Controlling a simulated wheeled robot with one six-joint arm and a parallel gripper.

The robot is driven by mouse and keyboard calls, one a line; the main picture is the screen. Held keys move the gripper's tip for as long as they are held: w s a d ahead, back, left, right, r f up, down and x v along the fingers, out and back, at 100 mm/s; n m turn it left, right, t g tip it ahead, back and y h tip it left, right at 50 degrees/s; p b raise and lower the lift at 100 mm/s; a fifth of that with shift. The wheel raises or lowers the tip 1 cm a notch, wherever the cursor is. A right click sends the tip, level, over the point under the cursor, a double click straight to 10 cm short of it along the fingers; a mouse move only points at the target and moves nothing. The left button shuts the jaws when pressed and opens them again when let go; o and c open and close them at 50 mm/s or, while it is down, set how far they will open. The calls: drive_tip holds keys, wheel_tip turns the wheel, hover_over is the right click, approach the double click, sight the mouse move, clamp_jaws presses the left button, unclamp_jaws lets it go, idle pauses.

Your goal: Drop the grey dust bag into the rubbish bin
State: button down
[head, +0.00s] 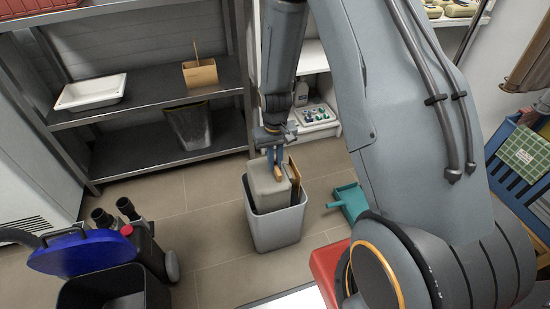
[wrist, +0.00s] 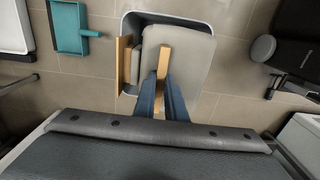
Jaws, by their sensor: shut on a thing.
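The grey dust bag (head: 266,187) is a soft-edged block with a tan tab (wrist: 163,66). My gripper (head: 278,165) points down and its blue fingers are shut on that tab. The fingers also show in the wrist view (wrist: 164,88). The bag is over the mouth of the light grey rubbish bin (head: 277,231), with its lower part inside the rim as seen in the head view. The bin's rim (wrist: 180,19) shows around part of the bag in the wrist view. I cannot tell whether the bag rests on anything in the bin.
A brown board-like piece (head: 294,168) stands up in the bin beside the bag. A teal dustpan (head: 352,204) lies on the floor to the right. A blue and black vacuum cleaner (head: 84,254) stands at front left. Dark shelves (head: 140,103) are behind. Tiled floor left of the bin is clear.

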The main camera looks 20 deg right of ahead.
drive_tip(key=shift+f+b, duration=2.1)
drive_tip(key=shift+f, duration=3.05)
